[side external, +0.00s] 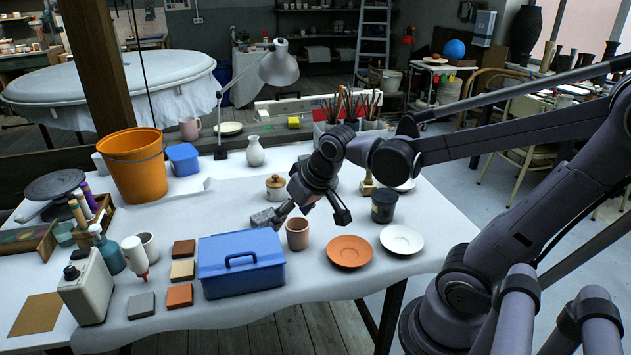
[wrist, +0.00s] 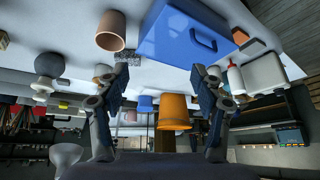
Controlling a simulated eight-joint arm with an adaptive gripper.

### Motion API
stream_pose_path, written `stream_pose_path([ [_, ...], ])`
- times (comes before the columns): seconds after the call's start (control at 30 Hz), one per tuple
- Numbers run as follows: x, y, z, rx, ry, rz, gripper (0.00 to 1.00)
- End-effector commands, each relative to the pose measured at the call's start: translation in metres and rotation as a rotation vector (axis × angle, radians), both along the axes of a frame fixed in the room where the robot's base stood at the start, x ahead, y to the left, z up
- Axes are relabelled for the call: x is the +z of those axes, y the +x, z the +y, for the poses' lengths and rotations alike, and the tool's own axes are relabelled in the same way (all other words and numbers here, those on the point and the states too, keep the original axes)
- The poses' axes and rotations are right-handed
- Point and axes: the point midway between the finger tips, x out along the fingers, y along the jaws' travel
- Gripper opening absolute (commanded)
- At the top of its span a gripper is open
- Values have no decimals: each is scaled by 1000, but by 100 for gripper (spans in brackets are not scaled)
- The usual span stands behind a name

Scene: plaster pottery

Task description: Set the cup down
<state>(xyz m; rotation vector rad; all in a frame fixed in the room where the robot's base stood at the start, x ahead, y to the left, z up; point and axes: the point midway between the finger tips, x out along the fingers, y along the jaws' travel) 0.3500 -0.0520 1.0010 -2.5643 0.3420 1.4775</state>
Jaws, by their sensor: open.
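A terracotta-pink cup (side external: 297,234) stands upright on the white-covered table, right of the blue toolbox and left of the orange saucer (side external: 349,251). The cup also shows in the wrist view (wrist: 111,32), at the upper left, where the picture is upside down. My gripper (side external: 283,211) is low over the table, just behind and left of the cup in the side view. In the wrist view my gripper (wrist: 160,76) has its two fingers wide apart with nothing held between them.
A blue toolbox (side external: 241,264) stands close left of the cup. A grey speckled block (side external: 264,218) lies by my fingertips. A white saucer (side external: 401,240) and a dark cup (side external: 384,205) are to the right. A lidded jar (side external: 276,188) is behind. Free cloth lies left of the jar.

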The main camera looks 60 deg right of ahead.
Motion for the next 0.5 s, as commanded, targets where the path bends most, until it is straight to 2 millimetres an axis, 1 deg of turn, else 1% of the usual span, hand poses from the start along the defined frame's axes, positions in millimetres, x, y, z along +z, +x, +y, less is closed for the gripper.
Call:
stream_pose_path([
  [0.03, 3, -10, 11, 49, -6, -14, 67],
  [0.1, 6, -20, 23, 113, -13, -35, 67],
  [0.2, 9, -33, 37, 189, -26, -60, 67],
  [0.33, 10, -43, 48, 252, -35, -84, 67],
  [0.5, 10, -47, 53, 281, -40, -96, 67],
])
